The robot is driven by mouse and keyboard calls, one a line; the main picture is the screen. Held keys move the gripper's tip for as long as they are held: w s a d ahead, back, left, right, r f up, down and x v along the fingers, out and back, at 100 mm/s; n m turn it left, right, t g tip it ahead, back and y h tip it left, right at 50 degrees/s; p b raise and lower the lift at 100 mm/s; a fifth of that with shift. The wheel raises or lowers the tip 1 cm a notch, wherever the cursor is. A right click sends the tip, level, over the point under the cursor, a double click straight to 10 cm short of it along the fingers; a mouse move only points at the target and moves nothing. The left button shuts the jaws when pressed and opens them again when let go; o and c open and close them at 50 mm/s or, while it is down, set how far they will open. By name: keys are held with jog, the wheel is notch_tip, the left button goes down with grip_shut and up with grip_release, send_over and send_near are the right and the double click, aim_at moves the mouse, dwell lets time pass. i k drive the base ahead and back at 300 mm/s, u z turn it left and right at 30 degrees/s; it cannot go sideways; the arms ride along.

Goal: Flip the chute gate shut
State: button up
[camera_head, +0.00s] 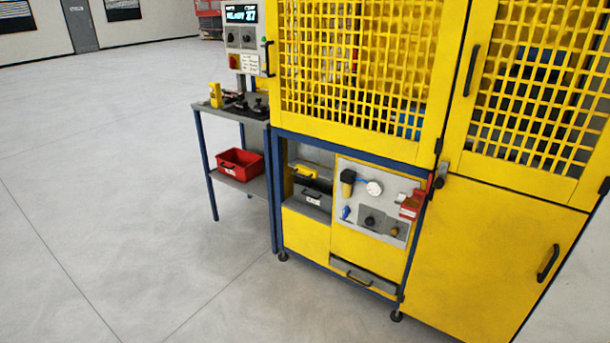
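A yellow machine (360,25) with mesh doors stands at the centre and right. In its lower left front is an open recess with a grey sloping panel at the top. A small yellow flap with a dark handle (305,172) sits in this recess, and it looks like the chute gate. Its exact angle is too small to tell. Below it is a grey bin (313,198) with a white label. My gripper is not in view.
Right of the recess is a grey panel with a gauge (374,188), knobs and a red lock box (411,206). A side table (230,112) on the left holds tools, with a red bin (240,163) on its lower shelf. The floor (130,240) in front and left is clear.

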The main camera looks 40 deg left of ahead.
aim_at(307, 170)
jog(key=k, duration=0.55)
jog(key=u, duration=0.55)
jog(key=i, duration=1)
jog(key=u, duration=0.9)
jog(key=i, duration=0.25)
jog(key=u, duration=0.3)
